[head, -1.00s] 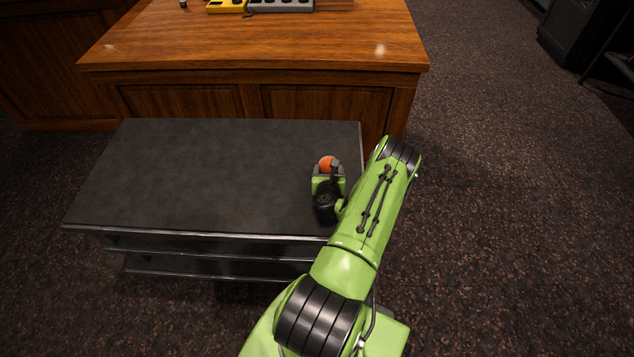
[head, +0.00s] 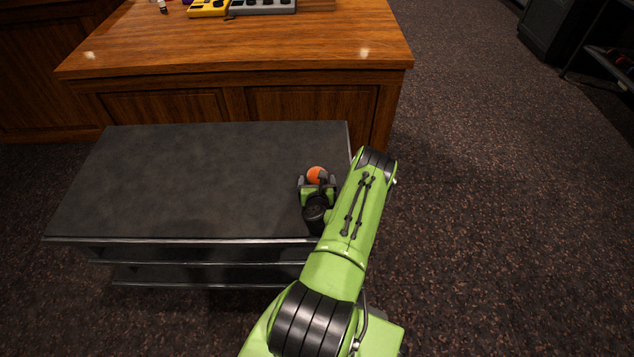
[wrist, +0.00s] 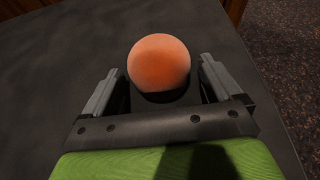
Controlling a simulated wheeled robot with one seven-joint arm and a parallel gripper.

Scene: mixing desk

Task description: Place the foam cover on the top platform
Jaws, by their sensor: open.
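The foam cover (head: 317,175) is a round orange ball. It is at the top platform (head: 200,175) of a dark grey, shelved stand, towards its right side. In the wrist view the foam cover (wrist: 159,62) sits between my two grey fingers, with a gap on each side and a dark patch under it. My gripper (head: 318,179) is open around it, low over the platform; it also shows in the wrist view (wrist: 161,68). The underside of the foam cover is hidden, so its contact with the surface is hard to tell.
A wooden desk (head: 240,50) stands behind the stand, with a yellow device (head: 208,8) and a grey device (head: 263,6) at its back. The platform left of my gripper is bare. Carpeted floor (head: 480,220) is open to the right.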

